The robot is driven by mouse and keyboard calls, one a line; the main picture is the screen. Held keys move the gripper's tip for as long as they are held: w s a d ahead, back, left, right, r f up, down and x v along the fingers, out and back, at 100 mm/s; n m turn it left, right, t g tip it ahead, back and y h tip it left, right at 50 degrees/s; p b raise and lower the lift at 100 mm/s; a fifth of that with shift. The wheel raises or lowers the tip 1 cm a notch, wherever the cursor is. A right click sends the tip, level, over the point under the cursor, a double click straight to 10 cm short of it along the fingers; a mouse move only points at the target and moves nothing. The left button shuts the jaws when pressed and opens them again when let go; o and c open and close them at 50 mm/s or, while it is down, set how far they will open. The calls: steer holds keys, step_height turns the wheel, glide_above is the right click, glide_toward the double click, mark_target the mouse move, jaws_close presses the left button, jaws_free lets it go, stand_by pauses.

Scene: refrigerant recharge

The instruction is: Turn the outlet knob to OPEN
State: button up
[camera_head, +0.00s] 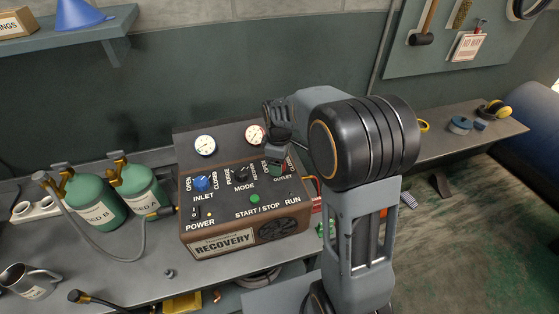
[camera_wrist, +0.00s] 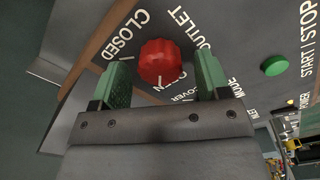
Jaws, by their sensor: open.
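The red outlet knob (camera_wrist: 160,62) sits on the dark panel of the recovery machine (camera_head: 222,242). In the wrist view it lies between the tips of my gripper (camera_wrist: 163,76), with a green pad to each side. My gripper is open, with gaps showing at both sides of the knob. A small white mark shows on the knob's lower edge; which label it points to is unclear. CLOSED reads at upper left, OUTLET at upper right, and OPEN is partly hidden by the knob. In the head view my gripper (camera_head: 276,164) is over the outlet corner and hides most of the knob.
The panel also holds the blue inlet knob (camera_head: 202,184), black mode knob (camera_head: 241,174) and green start/stop button (camera_head: 255,198). Two gauges (camera_head: 205,145) stand behind. Green cylinders (camera_head: 92,200) with a hose are at the left. A mug (camera_head: 28,282) stands at front left.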

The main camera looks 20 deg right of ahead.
step_height(320, 180, up, 14)
stand_by(0.7)
steer(key=shift+f, duration=0.15)
steer(key=s+f+m+t, duration=0.2)
steer(key=s+m, duration=0.3)
steer(key=s, duration=0.3)
steer(key=s+f+m+t, duration=0.1)
steer(key=s+f+m, duration=0.3)
steer(key=s, duration=0.5)
steer(key=shift+f+m+t, duration=0.2)
steer(key=shift+m+t, duration=0.2)
steer(key=shift+m, duration=0.8)
steer(key=shift+d+r, duration=0.15)
steer(key=shift+r, duration=0.25)
steer(key=shift+c, duration=0.3)
